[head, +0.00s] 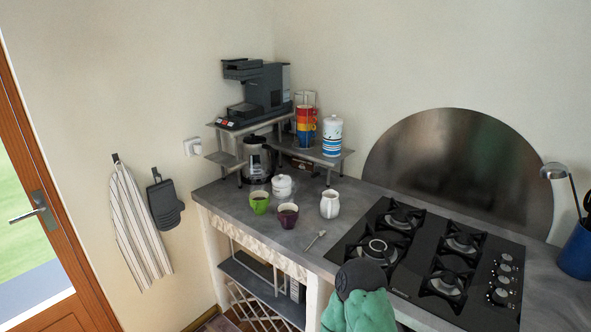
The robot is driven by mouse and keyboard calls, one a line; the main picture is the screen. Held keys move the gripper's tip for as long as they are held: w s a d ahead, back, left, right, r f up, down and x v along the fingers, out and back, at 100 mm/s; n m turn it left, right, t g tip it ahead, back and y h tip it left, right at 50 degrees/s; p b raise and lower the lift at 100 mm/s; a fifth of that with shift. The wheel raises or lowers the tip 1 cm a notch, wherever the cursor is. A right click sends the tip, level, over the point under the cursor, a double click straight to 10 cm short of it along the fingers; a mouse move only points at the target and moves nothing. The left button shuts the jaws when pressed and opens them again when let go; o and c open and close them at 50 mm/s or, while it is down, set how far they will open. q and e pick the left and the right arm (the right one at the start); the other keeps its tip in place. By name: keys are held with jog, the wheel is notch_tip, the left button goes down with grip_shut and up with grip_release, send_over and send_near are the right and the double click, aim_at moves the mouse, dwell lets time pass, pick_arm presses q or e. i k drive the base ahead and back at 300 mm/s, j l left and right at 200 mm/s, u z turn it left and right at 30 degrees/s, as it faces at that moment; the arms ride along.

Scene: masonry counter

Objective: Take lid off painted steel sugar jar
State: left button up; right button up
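Two lidded white vessels could be the sugar jar, and I cannot tell for sure which is painted steel. A small round white jar (283,189) stands on the counter, behind the green and purple cups, with its lid seemingly on. A tall white canister with blue bands (332,136) stands upright on the right shelf of the metal rack, its top closed.
A green cup (259,203), a purple cup (288,216), a white jug (329,204) and a spoon (314,240) are on the counter (233,197). The metal rack (217,158) holds a coffee machine (266,88) and stacked coloured cups (305,126). A gas hob (411,262) lies to the right.

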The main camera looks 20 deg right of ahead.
aim_at(275, 180)
jog(key=i+j+z, duration=0.15)
jog(key=z, duration=0.3)
jog(key=i+j+z, duration=0.6)
jog(key=z, duration=0.25)
jog(key=i+j+z, duration=0.15)
jog(key=j+z, duration=0.7)
jog(key=i+l, duration=0.05)
